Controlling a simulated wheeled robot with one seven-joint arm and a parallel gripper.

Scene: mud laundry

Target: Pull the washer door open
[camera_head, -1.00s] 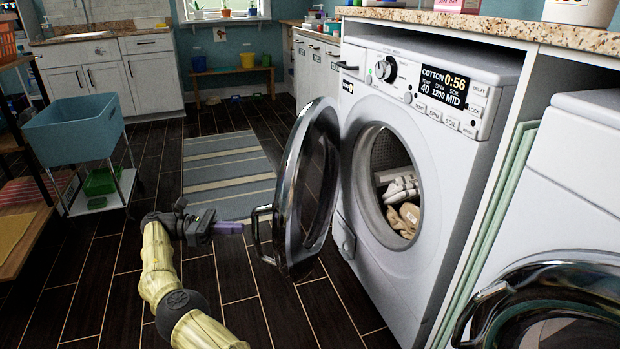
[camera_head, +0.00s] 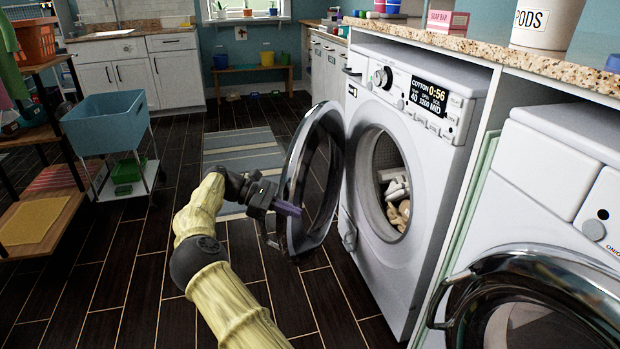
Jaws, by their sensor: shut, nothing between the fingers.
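The washer (camera_head: 375,262) is a white front-loader with a lit display reading COTTON 0:56. Its round door (camera_head: 336,170), with a dark chrome rim, stands swung wide open to the left of the drum opening. Light-coloured laundry (camera_head: 398,200) shows inside the drum. My gripper (camera_head: 288,208) is shut and empty. In the picture its fingertips overlap the left edge of the door, near the door handle (camera_head: 272,238), which is mostly hidden behind the gripper. I cannot tell whether the fingers touch the door.
A second machine with a round dark door (camera_head: 540,290) stands at the right. A granite counter (camera_head: 480,52) runs above both. A blue cart (camera_head: 105,125) and a wooden shelf (camera_head: 30,190) stand at the left. The dark floor (camera_head: 130,270) between is mostly clear, with a striped rug (camera_head: 240,155) farther back.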

